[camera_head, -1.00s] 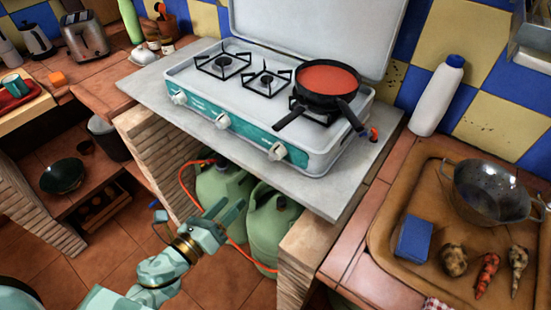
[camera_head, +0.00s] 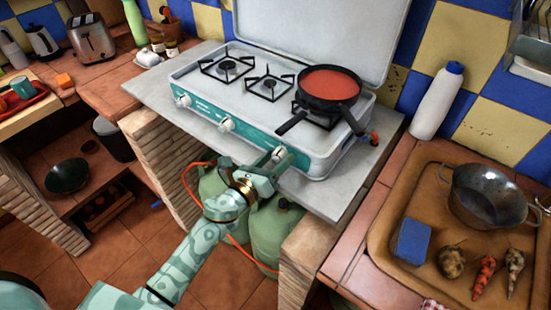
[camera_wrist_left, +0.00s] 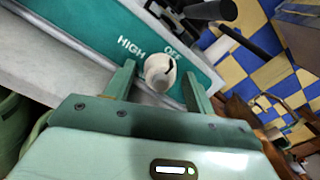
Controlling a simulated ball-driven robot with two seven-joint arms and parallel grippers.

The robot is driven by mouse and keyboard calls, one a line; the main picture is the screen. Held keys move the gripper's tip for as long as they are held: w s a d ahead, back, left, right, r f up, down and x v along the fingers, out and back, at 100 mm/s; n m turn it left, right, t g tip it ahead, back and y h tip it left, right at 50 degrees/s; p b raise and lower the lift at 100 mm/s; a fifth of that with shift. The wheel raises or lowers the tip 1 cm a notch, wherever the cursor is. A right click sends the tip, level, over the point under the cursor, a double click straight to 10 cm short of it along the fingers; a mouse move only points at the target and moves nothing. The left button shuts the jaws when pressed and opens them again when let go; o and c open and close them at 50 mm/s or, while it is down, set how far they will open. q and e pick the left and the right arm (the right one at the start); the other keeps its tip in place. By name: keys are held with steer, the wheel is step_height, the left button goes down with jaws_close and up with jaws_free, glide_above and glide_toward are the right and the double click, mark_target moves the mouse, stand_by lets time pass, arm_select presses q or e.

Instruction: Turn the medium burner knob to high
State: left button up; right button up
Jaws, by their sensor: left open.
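The camping stove (camera_head: 225,72) has a teal front panel with a left knob (camera_head: 182,101), a middle knob (camera_head: 227,124) and a right knob (camera_head: 280,154). My left gripper (camera_head: 270,172) is at the right knob. In the left wrist view, that white knob (camera_wrist_left: 160,72) sits between the two open fingers (camera_wrist_left: 160,88), and I see no clear grip on it. The words HIGH and OFF are printed beside it, and its dark mark points toward OFF. I cannot tell which knob is labelled medium. My right gripper is out of view.
Green gas bottles (camera_head: 276,235) with an orange hose stand under the counter slab (camera_head: 345,180).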

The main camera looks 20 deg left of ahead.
arm_select(q)
steer(key=shift+w, duration=0.15)
steer(key=c, duration=1)
